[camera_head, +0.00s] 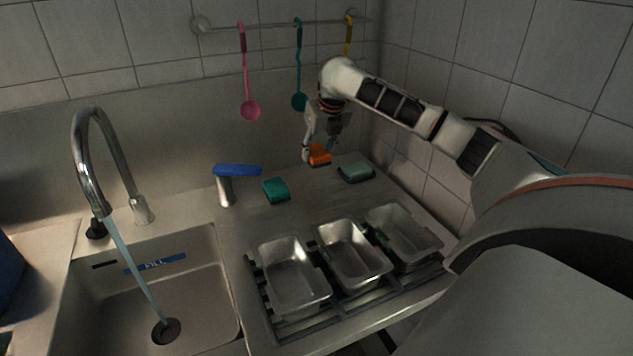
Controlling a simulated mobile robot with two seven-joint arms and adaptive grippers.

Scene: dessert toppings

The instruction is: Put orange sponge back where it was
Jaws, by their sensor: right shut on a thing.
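The orange sponge (319,155) is at the back of the steel counter, between a teal sponge and a pale green sponge. My right gripper (318,149) points down and is shut on the orange sponge. The sponge is at or just above the counter surface; I cannot tell whether it touches. The teal sponge (275,190) lies to the left and nearer. The pale green sponge (356,172) lies to the right. My left gripper is not in view.
Three metal trays, left (292,276), middle (352,254) and right (404,232), stand in a rack in front. A blue-topped handle (237,171) stands at left. The sink (205,310) has water running from the faucet (84,160). Ladles hang from a wall rail (270,25).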

